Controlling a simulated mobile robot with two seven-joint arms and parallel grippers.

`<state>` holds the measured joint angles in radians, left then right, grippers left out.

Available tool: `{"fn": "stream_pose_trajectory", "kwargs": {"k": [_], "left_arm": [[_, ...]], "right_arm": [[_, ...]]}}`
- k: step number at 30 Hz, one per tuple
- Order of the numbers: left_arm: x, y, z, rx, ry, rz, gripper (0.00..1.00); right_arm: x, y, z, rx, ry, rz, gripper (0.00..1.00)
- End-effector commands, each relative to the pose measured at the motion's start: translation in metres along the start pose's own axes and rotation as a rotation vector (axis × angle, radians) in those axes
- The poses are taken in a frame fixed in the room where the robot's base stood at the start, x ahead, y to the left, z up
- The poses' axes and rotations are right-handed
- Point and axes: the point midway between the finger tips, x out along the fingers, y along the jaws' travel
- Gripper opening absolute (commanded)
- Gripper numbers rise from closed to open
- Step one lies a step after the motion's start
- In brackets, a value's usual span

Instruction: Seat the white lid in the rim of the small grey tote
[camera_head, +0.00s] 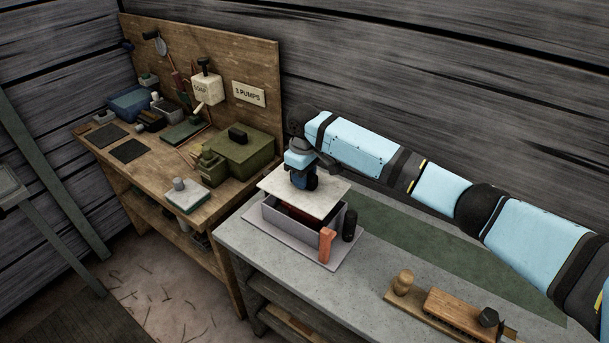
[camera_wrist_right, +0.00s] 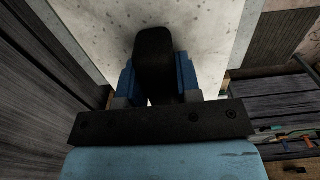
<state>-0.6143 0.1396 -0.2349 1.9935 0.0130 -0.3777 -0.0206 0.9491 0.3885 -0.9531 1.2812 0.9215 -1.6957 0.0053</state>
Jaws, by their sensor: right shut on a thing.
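The white lid (camera_head: 328,190) is a flat speckled plate held roughly level above the small grey tote (camera_head: 285,228). A gap shows between the lid and the tote's rim, with something reddish-brown visible inside. My right gripper (camera_head: 303,181) is shut on the lid's black knob. In the right wrist view, the blue fingers of the gripper (camera_wrist_right: 157,78) lie on both sides of the knob (camera_wrist_right: 154,48), and the lid (camera_wrist_right: 215,30) spreads beyond it. The lid hides the tote's far rim. My left gripper is in neither view.
The tote stands on a light board (camera_head: 335,262) on the grey table (camera_head: 275,270). An orange-red upright piece (camera_head: 326,246) is at its near corner, a black cylinder (camera_head: 350,226) to its right. A wooden brush (camera_head: 458,312) lies at front right. A cluttered wooden bench (camera_head: 140,168) stands left.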

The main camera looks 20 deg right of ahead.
Motion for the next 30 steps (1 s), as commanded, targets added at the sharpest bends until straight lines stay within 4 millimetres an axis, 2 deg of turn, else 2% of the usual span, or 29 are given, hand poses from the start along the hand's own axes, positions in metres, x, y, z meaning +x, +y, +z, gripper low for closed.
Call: {"fn": "stream_pose_trajectory", "kwargs": {"k": [6,9,18,30], "left_arm": [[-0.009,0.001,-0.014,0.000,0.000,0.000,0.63],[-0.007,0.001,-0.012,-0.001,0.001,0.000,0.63],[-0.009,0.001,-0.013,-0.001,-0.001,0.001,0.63],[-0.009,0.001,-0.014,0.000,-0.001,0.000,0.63]], "right_arm": [[-0.004,0.000,0.001,0.000,-0.001,-0.001,0.00],[0.010,0.000,0.001,0.001,-0.003,-0.002,0.00],[0.032,-0.001,0.000,0.000,-0.001,-0.002,0.00],[0.035,0.000,0.000,0.000,0.000,0.000,0.00]]}}
